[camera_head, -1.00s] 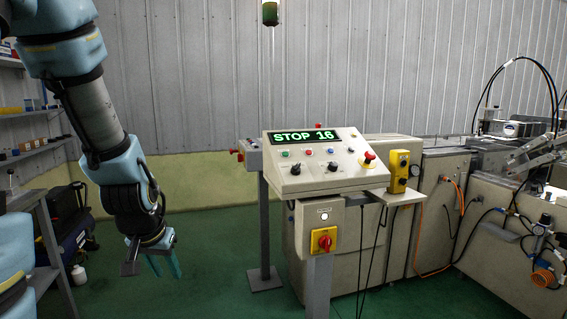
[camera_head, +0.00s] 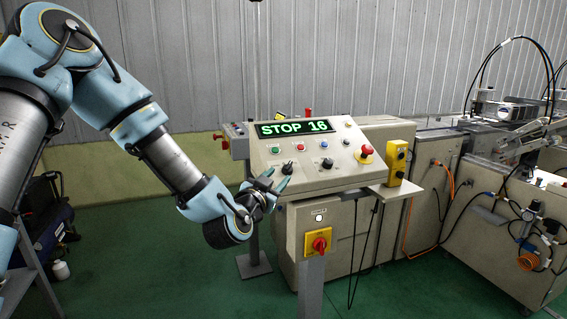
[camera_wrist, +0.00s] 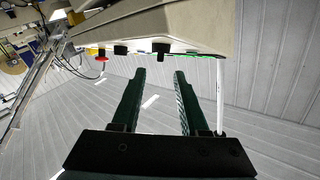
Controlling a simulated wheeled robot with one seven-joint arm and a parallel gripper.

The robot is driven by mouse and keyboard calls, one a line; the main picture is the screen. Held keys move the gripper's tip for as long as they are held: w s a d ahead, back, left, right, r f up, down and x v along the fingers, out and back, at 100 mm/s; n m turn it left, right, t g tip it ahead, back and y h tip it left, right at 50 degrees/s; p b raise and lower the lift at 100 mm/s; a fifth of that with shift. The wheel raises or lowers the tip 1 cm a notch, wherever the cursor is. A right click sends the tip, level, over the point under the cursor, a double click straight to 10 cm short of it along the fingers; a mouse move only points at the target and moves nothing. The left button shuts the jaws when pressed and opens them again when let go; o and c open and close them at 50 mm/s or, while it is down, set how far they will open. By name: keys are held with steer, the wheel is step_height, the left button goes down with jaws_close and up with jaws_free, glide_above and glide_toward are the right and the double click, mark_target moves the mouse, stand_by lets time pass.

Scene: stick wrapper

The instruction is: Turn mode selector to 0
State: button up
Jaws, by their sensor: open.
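The sloped control panel (camera_head: 310,175) carries a left black knob (camera_head: 287,167) and a right black knob (camera_head: 327,163); their labels are too small to read, so I cannot tell which is the mode selector. The display (camera_head: 293,128) reads "STOP 16". My gripper (camera_head: 277,179) is open and empty at the panel's left front, just below the left knob. In the wrist view its two fingers (camera_wrist: 159,75) point toward the panel edge. The left knob (camera_wrist: 160,48) sits ahead of the gap, with the right knob (camera_wrist: 121,49) further left. Exact clearance is unclear.
A red emergency button (camera_head: 365,152) and a yellow button box (camera_head: 396,162) are on the panel's right. A red and yellow rotary switch (camera_head: 318,242) sits below. Small push buttons line the panel above the knobs.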

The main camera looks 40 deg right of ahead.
mark_target(286, 169)
steer(key=p+x, duration=0.3)
steer(key=x, duration=0.6)
jaws_close()
